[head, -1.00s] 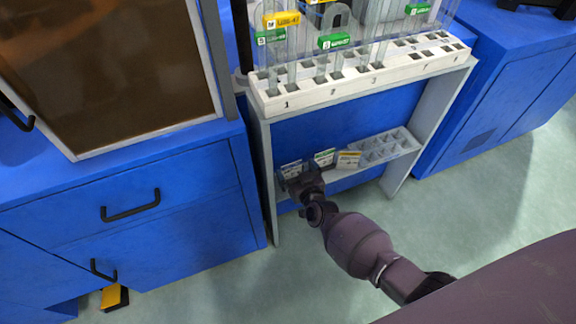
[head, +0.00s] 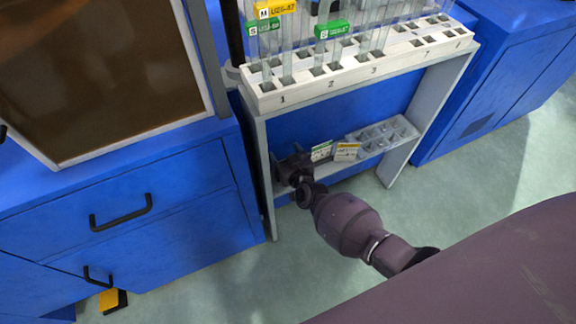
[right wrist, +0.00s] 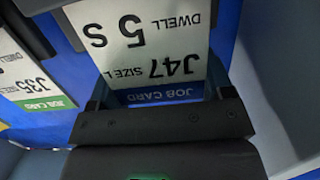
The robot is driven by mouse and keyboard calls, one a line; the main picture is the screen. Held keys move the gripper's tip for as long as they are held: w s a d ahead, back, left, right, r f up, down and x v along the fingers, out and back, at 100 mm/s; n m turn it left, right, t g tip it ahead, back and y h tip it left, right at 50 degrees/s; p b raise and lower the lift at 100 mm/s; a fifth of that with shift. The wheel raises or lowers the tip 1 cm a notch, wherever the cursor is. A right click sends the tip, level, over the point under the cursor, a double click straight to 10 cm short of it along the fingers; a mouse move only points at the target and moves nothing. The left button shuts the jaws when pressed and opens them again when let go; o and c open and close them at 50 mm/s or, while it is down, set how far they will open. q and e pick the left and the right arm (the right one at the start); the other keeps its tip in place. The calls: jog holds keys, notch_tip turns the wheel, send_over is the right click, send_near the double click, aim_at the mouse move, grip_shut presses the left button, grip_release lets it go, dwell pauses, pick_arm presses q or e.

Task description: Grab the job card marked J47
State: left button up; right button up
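The J47 job card (right wrist: 150,45) shows upside down in the right wrist view. It is white with a blue "JOB CARD" band and reads "J47" and "DWELL 5 S". My right gripper (head: 290,166) is at the left end of the low shelf and hides this card in the head view. In the right wrist view, the dark gripper body (right wrist: 160,122) lies just below the card's blue band. I cannot tell whether the fingers touch or grip the card. My left gripper is not in view.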

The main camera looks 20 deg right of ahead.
jog(key=shift+c, duration=1.1)
jog(key=shift+r, duration=0.15)
